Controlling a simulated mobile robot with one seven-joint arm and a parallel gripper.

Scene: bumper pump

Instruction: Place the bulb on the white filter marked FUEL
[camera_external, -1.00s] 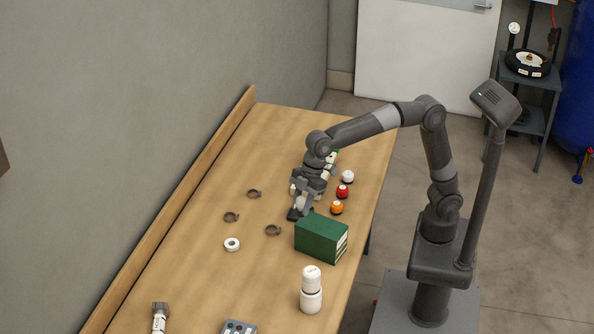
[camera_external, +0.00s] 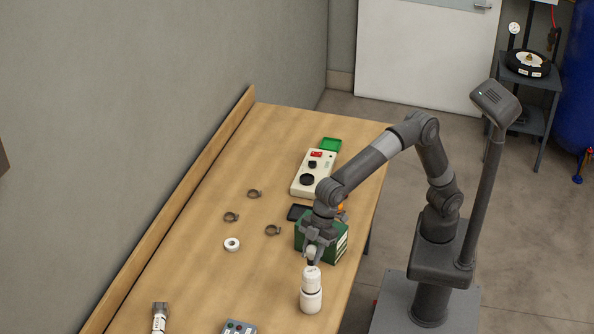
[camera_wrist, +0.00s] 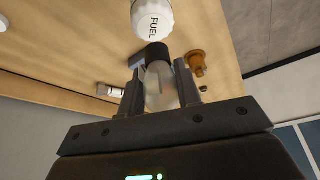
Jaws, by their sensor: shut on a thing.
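The white filter marked FUEL (camera_external: 311,290) stands upright near the right edge of the bench. Its top and lettering show at the top of the wrist view (camera_wrist: 153,17). My gripper (camera_external: 315,251) is just above the filter, shut on the bulb (camera_wrist: 159,88). The bulb is pale and translucent with a black end that points toward the filter in the wrist view. I cannot tell whether the black end touches the filter. In the external view the bulb is small and partly hidden by the fingers.
A green box (camera_external: 335,254) stands just behind the filter, partly hidden by my arm. Dark clamps (camera_external: 272,231) and a white roll (camera_external: 232,244) lie left. An orange-topped item (camera_external: 341,206) is mostly hidden.

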